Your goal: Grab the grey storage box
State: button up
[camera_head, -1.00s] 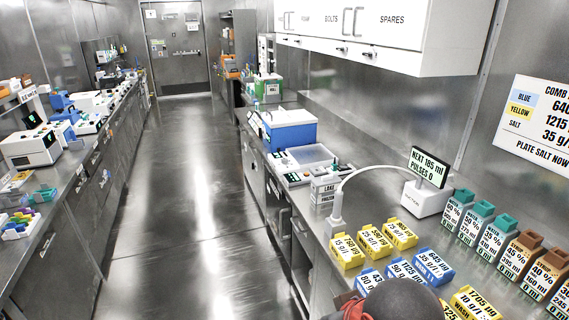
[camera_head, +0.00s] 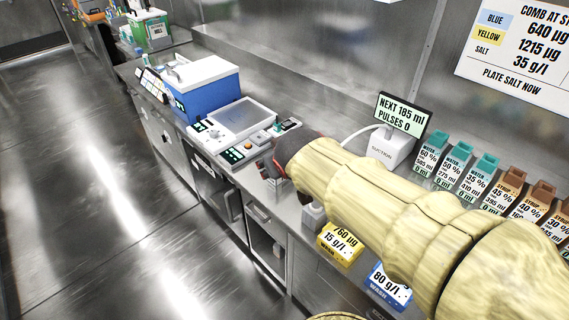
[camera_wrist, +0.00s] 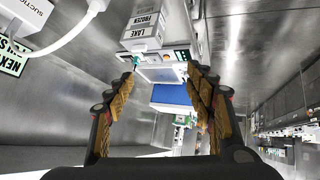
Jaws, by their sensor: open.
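A pale grey box labelled LAKE FROZEN (camera_wrist: 143,30) shows in the wrist view, above and left of the gap between my fingertips. It looks like the grey storage box. My gripper (camera_wrist: 163,82) is open and empty, with its fingers wide apart and nothing between them. In the head view my gripper (camera_head: 275,165) reaches over the bench near the control panel. There it covers most of the place where the box stands. I cannot tell from the head view how close the fingers are to it.
A blue cooler with a white lid (camera_head: 205,88) and a device with buttons and a tray (camera_head: 238,124) stand behind my gripper. A suction unit (camera_head: 390,147) with a hose and screen is to the right. Labelled yellow (camera_head: 342,243) and blue (camera_head: 388,287) blocks are near the bench edge.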

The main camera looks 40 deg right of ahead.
jog(key=shift+o, duration=1.1)
jog(key=w+d+f+t+h, duration=0.1)
jog(key=w+d, duration=0.7)
jog(key=d, duration=0.1)
jog(key=shift+w+t, duration=0.2)
jog(key=shift+t, duration=0.1)
jog(key=w+d+f+n+t, duration=0.1)
jog(key=w+d+f+t, duration=0.15)
jog(key=w+d, duration=0.3)
jog(key=d+f+n+t+y, duration=0.1)
jog(key=d+f+y, duration=0.15)
jog(key=f, duration=0.35)
jog(key=d+f+n+y, duration=0.1)
jog(key=d+f+y, duration=0.1)
jog(key=f+y, duration=0.3)
jog(key=shift+h, duration=0.55)
jog(key=w+f+b, duration=0.1)
jog(key=w, duration=0.1)
jog(key=w+a+f+b, duration=0.1)
jog(key=w+f, duration=0.1)
jog(key=w+f+b, duration=0.1)
jog(key=w+f, duration=0.1)
jog(key=shift+w+a, duration=0.2)
jog(key=shift+w, duration=0.05)
jog(key=shift+c, duration=0.5)
grip_shut()
